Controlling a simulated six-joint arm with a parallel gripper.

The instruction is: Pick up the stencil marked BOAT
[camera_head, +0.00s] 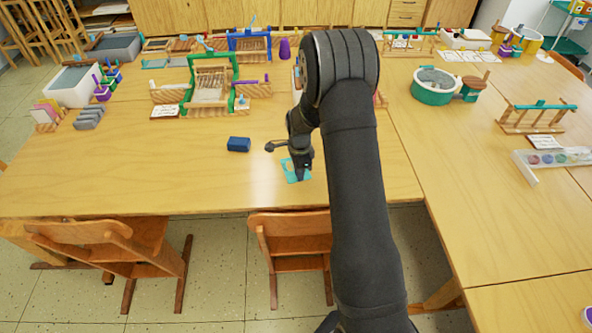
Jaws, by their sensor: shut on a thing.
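A small teal stencil (290,172) is at the front part of the table, under the end of my arm. My gripper (301,175) is down at the stencil and shut on it, partly covering its right side. The stencil looks thin and flat, with a pale cut-out area. Any marking on it is too small to read. I cannot tell whether it touches the table or is just above it.
A dark blue block (238,144) lies to the left of my gripper. A green-framed loom (211,85) stands behind it. A round teal tub (435,86) is at the right. The table's front left is clear, and chairs (291,240) stand at its front edge.

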